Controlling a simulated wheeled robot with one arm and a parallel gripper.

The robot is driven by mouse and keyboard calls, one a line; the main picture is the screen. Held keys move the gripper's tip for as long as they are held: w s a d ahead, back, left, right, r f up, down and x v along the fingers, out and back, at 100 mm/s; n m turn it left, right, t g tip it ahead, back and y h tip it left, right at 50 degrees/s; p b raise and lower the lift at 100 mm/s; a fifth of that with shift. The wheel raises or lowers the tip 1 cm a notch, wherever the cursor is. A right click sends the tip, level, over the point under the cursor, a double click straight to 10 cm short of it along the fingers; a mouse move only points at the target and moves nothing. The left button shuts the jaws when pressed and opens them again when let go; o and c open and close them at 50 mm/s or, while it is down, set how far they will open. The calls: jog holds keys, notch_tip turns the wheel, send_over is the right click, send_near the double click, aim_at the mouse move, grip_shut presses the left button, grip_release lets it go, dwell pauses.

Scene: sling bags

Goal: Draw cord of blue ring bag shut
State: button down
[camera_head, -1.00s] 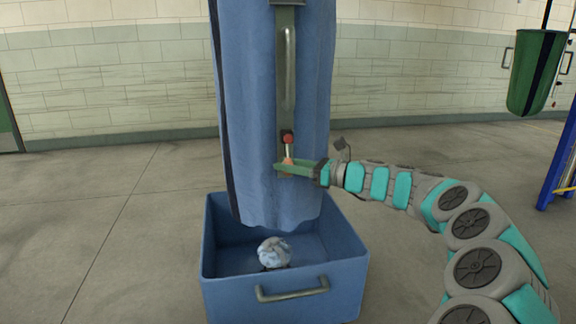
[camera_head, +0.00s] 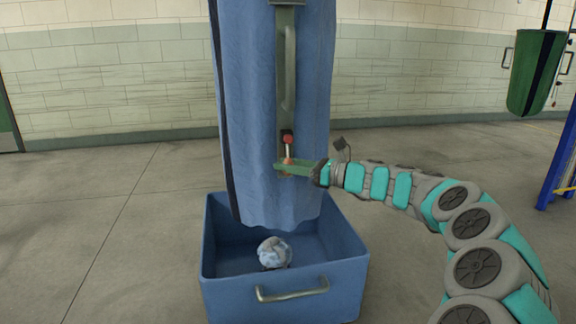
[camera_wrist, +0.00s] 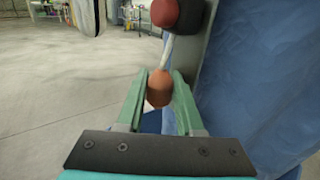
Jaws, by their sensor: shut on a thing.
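The blue bag (camera_head: 250,110) hangs upright, its lower end inside a blue bin. A grey-green strip with a handle (camera_head: 288,65) runs down its front. A red-and-black fitting (camera_head: 287,138) sits at the strip's lower end; it also shows in the wrist view (camera_wrist: 178,14). A short pale cord (camera_wrist: 167,50) runs from the fitting down to an orange knob (camera_wrist: 159,88). My gripper (camera_head: 284,167) is at the bag's front, just below the fitting. In the wrist view, its green fingers (camera_wrist: 160,95) are shut on the orange knob. The bag's top is out of view.
The blue bin (camera_head: 292,305) has a front handle and holds a crumpled pale bundle (camera_head: 273,252). A green bag (camera_head: 537,72) hangs at the right near a blue post (camera_head: 560,160). The floor at the left is clear.

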notch_tip(320, 180, down, 11)
jog(key=shift+r, duration=0.15)
jog(key=c, duration=0.8)
grip_release()
jog(key=shift+o, duration=1.3)
jog(key=shift+r, duration=0.1)
jog(key=v, duration=0.7)
jog(key=shift+d, duration=0.35)
jog(key=shift+s, duration=0.15)
